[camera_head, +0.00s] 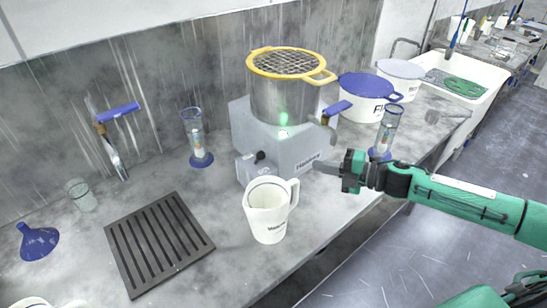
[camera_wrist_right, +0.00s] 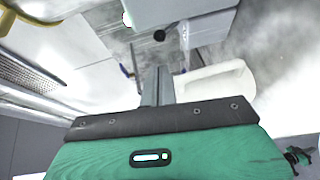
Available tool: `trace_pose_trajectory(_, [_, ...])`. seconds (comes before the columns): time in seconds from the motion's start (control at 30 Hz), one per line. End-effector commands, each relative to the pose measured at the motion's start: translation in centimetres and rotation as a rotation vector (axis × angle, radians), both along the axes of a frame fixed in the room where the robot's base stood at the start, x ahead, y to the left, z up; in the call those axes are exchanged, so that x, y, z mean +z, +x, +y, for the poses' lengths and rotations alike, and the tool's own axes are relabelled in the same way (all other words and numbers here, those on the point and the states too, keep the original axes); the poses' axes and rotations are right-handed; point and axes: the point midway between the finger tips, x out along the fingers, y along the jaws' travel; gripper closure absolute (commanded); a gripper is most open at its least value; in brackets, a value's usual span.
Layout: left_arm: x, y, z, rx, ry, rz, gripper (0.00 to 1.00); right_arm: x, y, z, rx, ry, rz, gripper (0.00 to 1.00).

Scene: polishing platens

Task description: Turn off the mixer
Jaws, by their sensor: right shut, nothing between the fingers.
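The mixer (camera_head: 300,152) is a light grey box on the bench with a steel pot (camera_head: 280,100) on top. The pot has a yellow rim, a yellow handle and a mesh cover. A green light (camera_head: 283,134) glows on the mixer's front. A black knob (camera_head: 260,156) sits on its lower left front part; the knob also shows in the right wrist view (camera_wrist_right: 159,36). My right gripper (camera_head: 318,166) is shut and empty, in front of the mixer's right side. In the wrist view its fingers (camera_wrist_right: 158,82) point towards the mixer. My left gripper is not in view.
A white jug (camera_head: 266,215) stands close in front of the mixer, near the knob; it shows beside my fingers in the wrist view (camera_wrist_right: 215,82). A dark slotted rack (camera_head: 158,240) lies left. Blue-based cylinders (camera_head: 196,135) and lidded pots (camera_head: 366,100) flank the mixer.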

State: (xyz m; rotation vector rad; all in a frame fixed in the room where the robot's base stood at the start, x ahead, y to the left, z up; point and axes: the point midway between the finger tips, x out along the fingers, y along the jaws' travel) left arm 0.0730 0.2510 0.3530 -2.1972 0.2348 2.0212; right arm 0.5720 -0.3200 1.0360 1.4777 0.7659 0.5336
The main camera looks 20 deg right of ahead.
Motion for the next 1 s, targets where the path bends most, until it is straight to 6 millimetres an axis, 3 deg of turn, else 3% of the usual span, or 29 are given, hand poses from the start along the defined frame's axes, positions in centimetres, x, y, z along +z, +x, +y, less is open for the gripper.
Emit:
trace_pose_trajectory(0.27, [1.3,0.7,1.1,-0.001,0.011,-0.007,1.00,0.1,1.5,1.7,0.000,0.004,-0.002,1.00])
trace_pose_trajectory(0.7, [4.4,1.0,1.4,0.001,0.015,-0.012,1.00,-0.7,6.4,7.1,0.001,0.004,-0.001,1.00])
trace_pose_trajectory(1.0, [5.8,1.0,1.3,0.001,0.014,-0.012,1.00,-1.4,8.8,9.7,-0.001,0.002,-0.001,1.00])
